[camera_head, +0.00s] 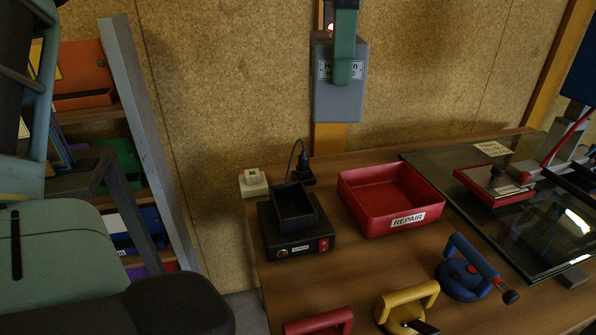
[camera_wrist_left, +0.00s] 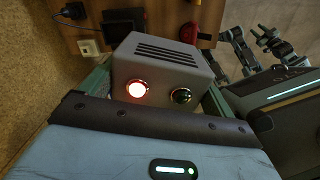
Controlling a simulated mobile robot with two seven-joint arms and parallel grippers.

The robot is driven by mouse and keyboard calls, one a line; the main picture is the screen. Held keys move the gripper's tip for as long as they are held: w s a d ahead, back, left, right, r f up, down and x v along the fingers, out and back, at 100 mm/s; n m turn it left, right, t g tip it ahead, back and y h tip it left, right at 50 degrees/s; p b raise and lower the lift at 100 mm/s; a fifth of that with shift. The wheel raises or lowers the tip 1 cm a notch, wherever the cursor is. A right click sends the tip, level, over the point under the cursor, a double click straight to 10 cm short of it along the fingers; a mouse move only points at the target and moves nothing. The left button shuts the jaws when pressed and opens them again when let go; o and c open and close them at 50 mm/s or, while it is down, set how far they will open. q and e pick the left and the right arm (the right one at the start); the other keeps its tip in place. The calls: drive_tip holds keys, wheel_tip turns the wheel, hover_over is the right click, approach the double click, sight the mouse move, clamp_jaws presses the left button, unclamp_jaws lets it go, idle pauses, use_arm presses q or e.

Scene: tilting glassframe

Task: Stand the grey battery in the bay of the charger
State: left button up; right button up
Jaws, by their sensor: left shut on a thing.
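The grey battery (camera_head: 340,100) is upright in the air in the head view, with a pale label partly covered by a green finger. My left gripper (camera_head: 344,72) is shut on its upper part. In the left wrist view the battery (camera_wrist_left: 165,68) sits between the green jaws, its end showing a lit red lamp, a dark green lamp and vent slots. The black charger (camera_head: 270,238) stands on the table below and left of the battery, apart from it. Its open bay (camera_head: 293,207) looks empty.
A red REPAIR tray (camera_head: 391,200) stands right of the charger. A white socket box (camera_head: 253,182) and a black plug (camera_head: 304,165) with cable are behind it. Yellow (camera_head: 408,302) and blue (camera_head: 467,270) handled tools are in front; a glass sheet (camera_head: 520,225) lies at right.

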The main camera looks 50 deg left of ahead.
use_arm(q)
drive_tip(key=w+a+f+n+b, duration=0.1)
drive_tip(key=a+f+b, duration=0.3)
drive_tip(key=f, duration=0.5)
drive_tip(key=w+a+f+n+b, duration=0.1)
drive_tip(key=w+a+f+b, duration=0.1)
drive_tip(key=a+f+b, duration=0.3)
drive_tip(key=w+a+f+n+b, duration=0.1)
drive_tip(key=a+f+b, duration=0.4)
drive_tip(key=f, duration=0.8)
drive_tip(key=shift+w+a+b, duration=0.25)
drive_tip(key=shift+w+b, duration=0.55)
drive_tip(key=shift+b, duration=0.35)
use_arm(e)
wheel_tip(320, 180, down, 15)
drive_tip(key=shift+s+d+f+g, duration=0.15)
drive_tip(key=shift+s+d+g, duration=0.1)
drive_tip(key=shift+g, duration=0.15)
